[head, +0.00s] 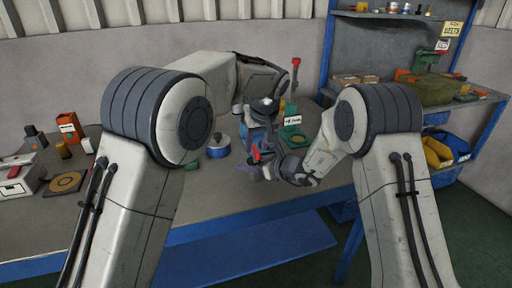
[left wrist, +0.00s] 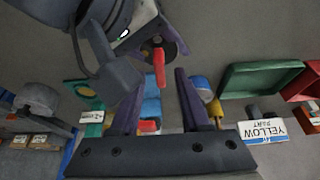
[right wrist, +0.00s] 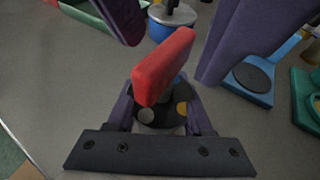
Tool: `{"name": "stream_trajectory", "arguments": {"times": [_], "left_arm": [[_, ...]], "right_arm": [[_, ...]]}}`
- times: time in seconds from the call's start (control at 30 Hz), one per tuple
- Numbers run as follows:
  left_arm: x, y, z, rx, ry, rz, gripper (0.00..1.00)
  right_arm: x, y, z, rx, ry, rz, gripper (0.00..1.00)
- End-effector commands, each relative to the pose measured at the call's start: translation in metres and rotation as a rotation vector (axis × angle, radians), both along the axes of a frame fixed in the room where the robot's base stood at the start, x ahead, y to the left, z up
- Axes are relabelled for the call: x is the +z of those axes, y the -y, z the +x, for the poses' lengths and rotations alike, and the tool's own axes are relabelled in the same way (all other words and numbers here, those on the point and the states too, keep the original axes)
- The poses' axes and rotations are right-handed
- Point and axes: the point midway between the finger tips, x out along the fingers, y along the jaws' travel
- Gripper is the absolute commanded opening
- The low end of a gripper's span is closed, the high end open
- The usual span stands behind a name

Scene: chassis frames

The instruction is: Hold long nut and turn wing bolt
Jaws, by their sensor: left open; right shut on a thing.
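The red wing bolt (right wrist: 163,66) stands up close to the camera in the right wrist view, above a dark disc (right wrist: 172,112) with yellow and grey spots. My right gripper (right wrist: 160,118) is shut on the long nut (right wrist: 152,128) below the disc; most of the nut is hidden. My left gripper (left wrist: 160,82) is open, and its purple fingers lie on either side of the red wing bolt (left wrist: 158,66), apparently with gaps. In the head view the wing bolt (head: 256,153) is a small red patch between the wrists, and the nut cannot be made out.
A blue round tin (head: 219,150) and a green stand with a label (head: 293,122) are on the bench near the grippers. An orange box (head: 69,128) stands at the left. A blue-framed shelf (head: 385,15) rises at the right. The bench front (head: 220,205) is fairly clear.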

Motion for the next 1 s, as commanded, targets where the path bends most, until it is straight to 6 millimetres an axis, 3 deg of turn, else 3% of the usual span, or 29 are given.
{"name": "stream_trajectory", "arguments": {"times": [0.17,0.47,0.5,0.6,1.0], "left_arm": [[-0.0124,-0.0018,0.0047,0.001,-0.001,-0.001,0.46],[-0.014,-0.002,0.0055,0.001,0.0,0.0,0.46],[-0.014,-0.002,0.0055,0.001,0.0,0.0,0.31],[-0.014,-0.002,0.0054,0.001,0.0,0.0,0.0],[-0.0138,-0.0027,0.0053,-0.042,-0.001,-0.001,0.0]], "right_arm": [[0.0005,-0.0001,0.0002,0.0,0.001,0.001,0.0],[0.0004,0.0,0.0002,0.0,0.001,0.001,0.0],[0.0004,0.0,0.0002,0.0,0.001,0.001,0.0],[0.0005,-0.0001,0.0002,0.0,0.001,0.001,0.0],[0.0005,0.0,0.0003,0.0,0.001,0.001,0.0]]}}
